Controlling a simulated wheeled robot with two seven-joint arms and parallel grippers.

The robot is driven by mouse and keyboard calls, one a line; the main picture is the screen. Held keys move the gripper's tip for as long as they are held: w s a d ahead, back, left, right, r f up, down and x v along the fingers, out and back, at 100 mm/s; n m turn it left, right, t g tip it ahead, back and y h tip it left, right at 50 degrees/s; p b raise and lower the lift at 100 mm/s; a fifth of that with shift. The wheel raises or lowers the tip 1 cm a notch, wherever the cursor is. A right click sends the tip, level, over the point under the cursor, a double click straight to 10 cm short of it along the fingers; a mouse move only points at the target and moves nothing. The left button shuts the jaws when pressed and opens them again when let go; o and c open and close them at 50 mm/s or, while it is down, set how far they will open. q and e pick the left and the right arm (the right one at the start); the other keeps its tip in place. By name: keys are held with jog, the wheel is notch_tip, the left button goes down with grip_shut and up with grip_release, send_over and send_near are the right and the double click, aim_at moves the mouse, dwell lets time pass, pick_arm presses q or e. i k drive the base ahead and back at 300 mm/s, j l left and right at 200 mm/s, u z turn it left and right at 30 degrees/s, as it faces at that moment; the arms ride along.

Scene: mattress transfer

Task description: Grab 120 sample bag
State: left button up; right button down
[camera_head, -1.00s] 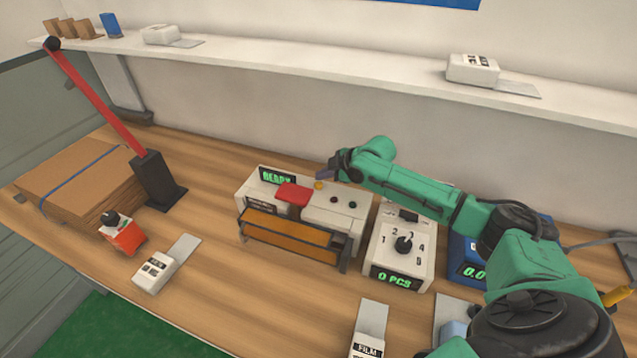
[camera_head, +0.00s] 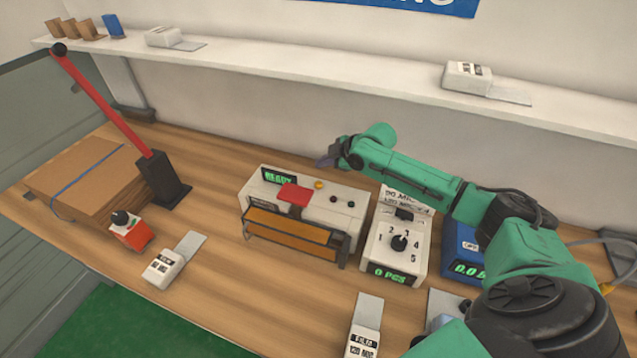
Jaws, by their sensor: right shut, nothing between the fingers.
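One sample bag (camera_head: 163,268) lies at the left front of the bench, and another sample bag (camera_head: 362,340) lies at the front centre, cut by the lower frame edge. Two more are on the shelf: a left sample bag (camera_head: 165,37) and a right sample bag (camera_head: 468,77). My right gripper (camera_head: 326,161) is shut and empty, above the back of the sealer, apart from every bag. My left gripper is not in view.
The sealer (camera_head: 335,205) with an orange front bar stands mid-bench. A dial box (camera_head: 385,250) reading 0 PCS and a blue scale (camera_head: 462,240) stand right of it. A red-levered press (camera_head: 165,180) and stacked cardboard (camera_head: 85,175) are at left. The shelf (camera_head: 300,68) runs behind.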

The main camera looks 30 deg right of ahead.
aim_at(364, 337)
jog(key=k+j, duration=0.45)
jog(key=k, duration=0.15)
jog(key=k+j, duration=0.45)
jog(key=k, duration=0.15)
jog(key=k+j, duration=0.45)
jog(key=k, duration=0.15)
